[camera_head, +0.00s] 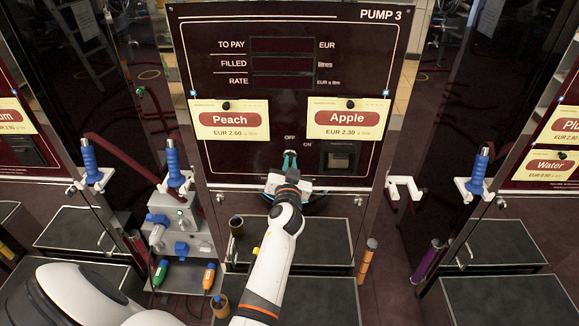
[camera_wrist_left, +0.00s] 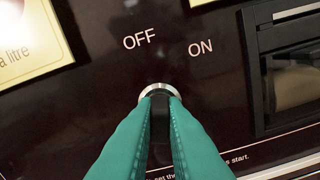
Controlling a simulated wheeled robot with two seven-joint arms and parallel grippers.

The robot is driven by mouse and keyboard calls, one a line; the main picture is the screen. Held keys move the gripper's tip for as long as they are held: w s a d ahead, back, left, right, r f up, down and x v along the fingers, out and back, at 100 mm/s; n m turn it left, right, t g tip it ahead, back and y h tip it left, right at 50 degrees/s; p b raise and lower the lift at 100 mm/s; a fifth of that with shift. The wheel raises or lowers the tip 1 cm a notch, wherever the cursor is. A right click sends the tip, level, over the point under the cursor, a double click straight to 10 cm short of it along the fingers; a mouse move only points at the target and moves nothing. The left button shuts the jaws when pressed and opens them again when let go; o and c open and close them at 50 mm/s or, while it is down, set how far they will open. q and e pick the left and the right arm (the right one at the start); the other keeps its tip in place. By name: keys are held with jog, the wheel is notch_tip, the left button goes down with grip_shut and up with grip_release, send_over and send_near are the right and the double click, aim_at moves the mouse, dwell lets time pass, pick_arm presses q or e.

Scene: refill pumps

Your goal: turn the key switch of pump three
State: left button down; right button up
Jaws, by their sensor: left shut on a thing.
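Pump three's dark panel (camera_head: 228,75) stands upright in the middle of the head view, marked PUMP 3. Its key switch is low on the panel, below the printed OFF and ON. In the left wrist view the switch shows as a silver ring (camera_wrist_left: 158,88) with a black key (camera_wrist_left: 160,122) standing out from it. My left gripper (camera_head: 290,158) is at the switch; its green fingers (camera_wrist_left: 160,104) are shut on the key, one on each side. The fingers hide part of the key and ring. I cannot tell which label the key points to. My right gripper is not in view.
A Peach card (camera_head: 229,120) and an Apple card (camera_head: 347,118) hang above the switch. A dark slot unit (camera_head: 340,158) sits to its right. An empty white holder (camera_head: 404,188) is at the pump's right side; blue-handled nozzles (camera_head: 175,165) hang to the left.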

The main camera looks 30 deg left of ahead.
pick_arm(q)
jog(key=m, duration=0.4)
jog(key=shift+m, duration=0.3)
jog(key=m, duration=0.3)
jog(key=shift+m+b, duration=0.3)
jog(key=shift+m, duration=0.3)
jog(key=c, duration=1.5)
grip_release()
jog(key=shift+w, duration=0.1)
jog(key=shift+f, duration=0.1)
